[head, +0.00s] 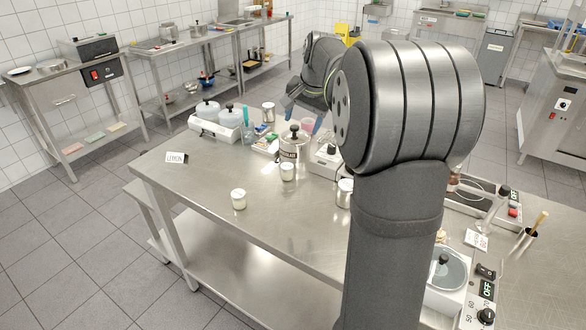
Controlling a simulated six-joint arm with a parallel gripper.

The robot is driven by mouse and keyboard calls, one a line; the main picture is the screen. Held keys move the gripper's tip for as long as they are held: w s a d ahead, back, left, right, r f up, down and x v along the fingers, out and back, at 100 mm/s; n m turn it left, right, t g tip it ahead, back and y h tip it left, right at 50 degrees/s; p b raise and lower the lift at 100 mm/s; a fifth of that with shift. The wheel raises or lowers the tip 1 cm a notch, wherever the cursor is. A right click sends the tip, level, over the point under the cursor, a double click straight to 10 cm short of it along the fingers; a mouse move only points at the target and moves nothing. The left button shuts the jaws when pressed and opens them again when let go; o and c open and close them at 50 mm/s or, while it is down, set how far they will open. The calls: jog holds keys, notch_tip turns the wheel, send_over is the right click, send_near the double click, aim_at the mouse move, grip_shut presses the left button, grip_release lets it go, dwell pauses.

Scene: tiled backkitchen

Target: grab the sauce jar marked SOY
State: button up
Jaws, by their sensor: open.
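No marking that reads SOY can be made out in the head view, so I cannot tell which container is the soy jar. A small pale jar (238,199) stands alone near the front left of the steel table (205,185). A second small jar (287,172) stands farther back, in front of a larger lidded steel pot (293,148) with a black knob. Another container (344,192) is partly hidden by my arm. My gripper (305,117), with blue-grey fingers, is above the back of the table near the pot. It is open, and I see nothing held in it.
A white card (177,158) stands at the table's left. A white unit with lidded pots (215,120) stands at the back left. A white scale-like device (326,160) is beside the pot. Appliances, including a glass-lidded one (447,270), crowd the right. The front left table is mostly clear.

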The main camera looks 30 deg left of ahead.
jog(key=w+a+f+n+g+h, duration=0.15)
jog(key=w+a+f+n, duration=0.3)
jog(key=n, duration=0.75)
send_near(287, 166)
jog(key=shift+h, duration=0.45)
jog(key=f, duration=0.3)
jog(key=w+a+f, duration=0.1)
jog(key=f, duration=0.1)
jog(key=shift+f, duration=0.2)
jog(key=f, duration=0.3)
jog(key=a+f, duration=0.1)
jog(key=f, duration=0.1)
jog(key=shift+s, duration=0.2)
jog(key=c, duration=1.1)
